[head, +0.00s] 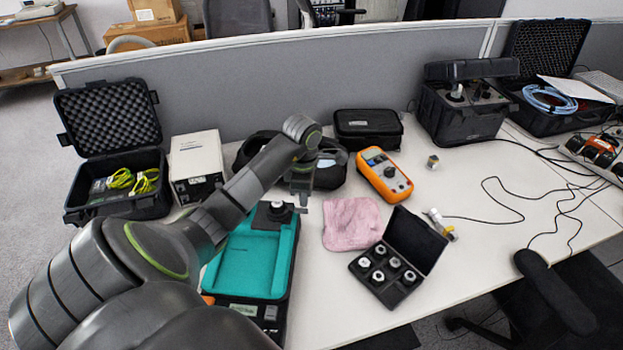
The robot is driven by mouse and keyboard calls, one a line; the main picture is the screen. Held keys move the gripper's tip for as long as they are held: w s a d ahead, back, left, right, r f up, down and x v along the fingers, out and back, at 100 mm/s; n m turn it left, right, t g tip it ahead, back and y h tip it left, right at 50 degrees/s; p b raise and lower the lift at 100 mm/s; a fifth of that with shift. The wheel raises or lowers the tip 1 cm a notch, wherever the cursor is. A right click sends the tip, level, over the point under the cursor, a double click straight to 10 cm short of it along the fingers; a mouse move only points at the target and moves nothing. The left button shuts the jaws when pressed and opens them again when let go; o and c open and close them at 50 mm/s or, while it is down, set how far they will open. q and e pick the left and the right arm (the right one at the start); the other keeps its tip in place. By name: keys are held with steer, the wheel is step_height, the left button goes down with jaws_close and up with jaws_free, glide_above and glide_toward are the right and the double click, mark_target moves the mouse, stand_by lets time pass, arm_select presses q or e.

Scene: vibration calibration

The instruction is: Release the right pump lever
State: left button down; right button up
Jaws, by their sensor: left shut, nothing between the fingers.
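My left arm reaches in from the lower left, and its gripper (302,203) points down over the middle of the table. It is shut with nothing held, near the far right corner of a teal-lined case (240,262). A black knob-like part (277,211) sits at the far end of that case, just left of the gripper. No pump lever can be clearly made out. A black cased instrument (460,122) with a pale knob on top stands at the back right, well away from the gripper. My right gripper is not in view.
A pink cloth (352,223), an orange meter (385,174) and an open black box of round adapters (407,262) lie right of the gripper. A black pouch (367,128) is behind. Cables cross the right side. A grey partition (300,82) bounds the back.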

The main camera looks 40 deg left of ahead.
arm_select(q)
step_height(320, 180, up, 7)
steer(key=p, duration=0.5)
stand_by(0.4)
